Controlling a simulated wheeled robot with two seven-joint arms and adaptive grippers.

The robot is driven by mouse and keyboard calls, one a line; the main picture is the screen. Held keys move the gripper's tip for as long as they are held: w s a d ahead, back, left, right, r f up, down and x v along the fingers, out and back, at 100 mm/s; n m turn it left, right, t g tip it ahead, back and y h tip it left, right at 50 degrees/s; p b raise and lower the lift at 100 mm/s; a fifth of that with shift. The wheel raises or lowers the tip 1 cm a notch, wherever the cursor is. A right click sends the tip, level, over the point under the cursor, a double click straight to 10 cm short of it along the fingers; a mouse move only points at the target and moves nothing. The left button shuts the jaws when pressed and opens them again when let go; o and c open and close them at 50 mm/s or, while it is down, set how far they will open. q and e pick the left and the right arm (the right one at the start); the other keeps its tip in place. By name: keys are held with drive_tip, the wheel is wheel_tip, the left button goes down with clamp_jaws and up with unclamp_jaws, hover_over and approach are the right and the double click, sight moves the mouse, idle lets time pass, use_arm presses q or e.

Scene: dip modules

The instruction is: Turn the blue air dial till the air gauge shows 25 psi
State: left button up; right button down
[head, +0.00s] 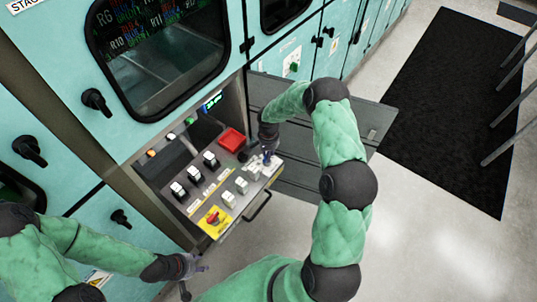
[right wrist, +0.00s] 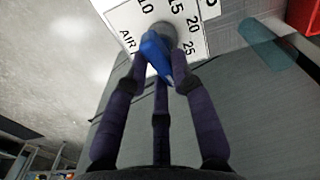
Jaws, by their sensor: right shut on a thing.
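The blue air dial (right wrist: 155,47) sits on a white plate (right wrist: 128,14) marked AIR, with 10, 15, 20 and 25 around it. My right gripper (right wrist: 156,66) is shut on the blue dial, its purple fingers around it. Fingers hide part of the dial, and I cannot tell which number it points at. In the head view my right gripper (head: 267,160) is at the right end of the pulled-out control panel. The gauge needle or reading cannot be made out. My left gripper (head: 192,267) is empty, fingers apart, low and left of the panel.
The control panel (head: 216,190) carries black and white switches, a red square (head: 231,139) and a red knob on a yellow plate (head: 213,219). A small lit display (head: 212,102) is behind them. Teal cabinets (head: 60,80) stand behind.

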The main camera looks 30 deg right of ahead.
drive_tip(key=n, duration=0.3)
drive_tip(key=n+b, duration=0.1)
drive_tip(key=n, duration=0.2)
drive_tip(key=shift+w+n, duration=0.2)
drive_tip(key=shift+n, duration=0.2)
idle(0.4)
drive_tip(key=c, duration=1)
unclamp_jaws()
drive_tip(key=shift+c, duration=0.2)
wheel_tip(320, 180, up, 12)
